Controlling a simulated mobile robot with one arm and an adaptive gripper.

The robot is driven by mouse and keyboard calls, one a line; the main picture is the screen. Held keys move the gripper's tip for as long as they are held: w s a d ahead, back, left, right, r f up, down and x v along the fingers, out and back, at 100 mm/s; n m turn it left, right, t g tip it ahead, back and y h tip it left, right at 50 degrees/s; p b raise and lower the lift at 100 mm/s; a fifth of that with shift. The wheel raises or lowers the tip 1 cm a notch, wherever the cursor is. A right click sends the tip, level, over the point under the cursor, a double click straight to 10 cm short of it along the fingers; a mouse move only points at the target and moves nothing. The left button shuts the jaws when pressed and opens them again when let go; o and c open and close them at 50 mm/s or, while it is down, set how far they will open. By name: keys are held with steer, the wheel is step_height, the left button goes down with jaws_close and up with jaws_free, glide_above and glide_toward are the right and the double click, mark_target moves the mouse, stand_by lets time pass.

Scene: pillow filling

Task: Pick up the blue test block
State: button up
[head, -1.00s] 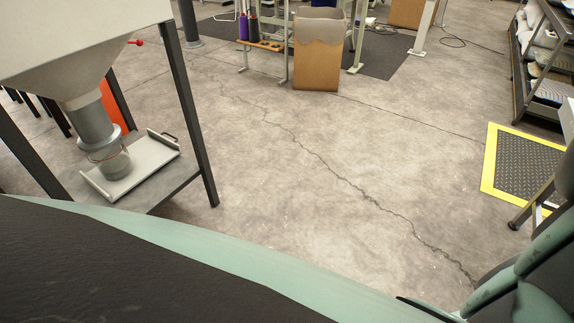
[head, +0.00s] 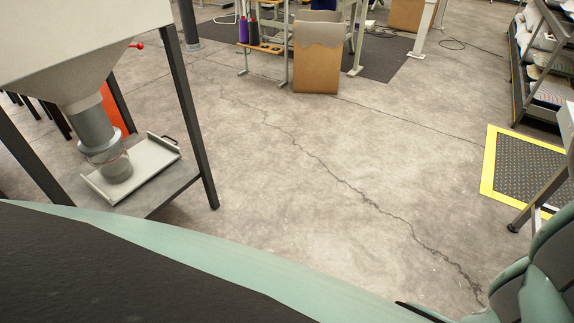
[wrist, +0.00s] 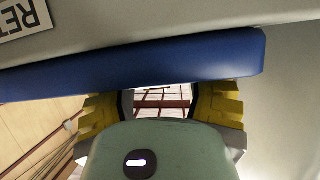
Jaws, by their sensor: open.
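My gripper (wrist: 162,102) shows in the wrist view with its two yellow fingers apart and a gap between them. A long, smooth blue bar-like thing (wrist: 150,70) runs across the picture just beyond the fingertips and hides part of them. I cannot tell whether it is the blue test block or a padded edge, nor whether the fingers touch it. No blue block can be made out in the head view, and my gripper does not show there.
A hopper (head: 75,70) on dark legs stands at the left, with a grey tray (head: 150,165) under its spout. A brown box (head: 316,65) is at the back. A yellow-edged mat (head: 525,170) and a shelf rack (head: 530,75) are at the right. The middle floor is clear.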

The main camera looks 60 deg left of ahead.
steer(key=shift+w+d+f, duration=0.15)
steer(key=shift+d+f, duration=0.15)
steer(key=shift+d, duration=0.35)
steer(key=shift+o, duration=0.2)
jaws_close()
